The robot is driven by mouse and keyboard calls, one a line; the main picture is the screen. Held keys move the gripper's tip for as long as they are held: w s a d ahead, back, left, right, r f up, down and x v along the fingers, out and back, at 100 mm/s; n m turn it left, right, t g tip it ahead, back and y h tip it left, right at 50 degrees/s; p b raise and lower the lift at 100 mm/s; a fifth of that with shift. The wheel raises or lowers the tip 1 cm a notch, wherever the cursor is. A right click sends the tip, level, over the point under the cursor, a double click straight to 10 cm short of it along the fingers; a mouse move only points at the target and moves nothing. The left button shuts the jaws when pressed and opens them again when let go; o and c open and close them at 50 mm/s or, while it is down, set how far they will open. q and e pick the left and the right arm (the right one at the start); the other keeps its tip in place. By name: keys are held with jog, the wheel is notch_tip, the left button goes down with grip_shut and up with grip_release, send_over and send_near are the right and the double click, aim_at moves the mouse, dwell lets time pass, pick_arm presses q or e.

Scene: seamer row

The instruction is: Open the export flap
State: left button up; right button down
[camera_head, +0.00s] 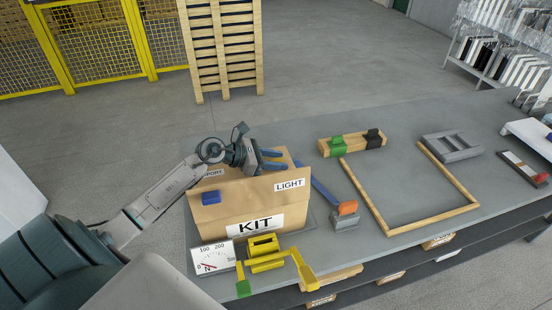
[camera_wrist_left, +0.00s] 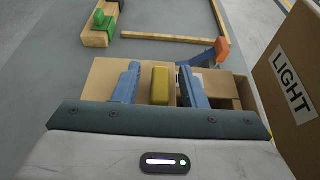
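A cardboard box marked KIT (camera_head: 230,222) stands on the grey table. A raised front panel carries a LIGHT label (camera_head: 289,184) and a blue block (camera_head: 210,197). A second label (camera_head: 213,173), reading "PORT" where visible, shows behind at the left and is partly hidden by my arm. My left gripper (camera_head: 271,160) is over the box top, its blue fingers pointing right. In the left wrist view, a yellow block (camera_wrist_left: 160,85) on cardboard stands between the open fingers, with a gap on each side. My right gripper is not in view.
A dial gauge (camera_head: 212,257) and a yellow fixture (camera_head: 266,255) stand before the box. An orange-ended blue tool (camera_head: 348,208) lies to its right, near a wooden frame (camera_head: 383,226). A wooden bar with green and black clamps (camera_head: 352,144) lies behind.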

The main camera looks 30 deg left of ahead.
pick_arm(q)
grip_shut()
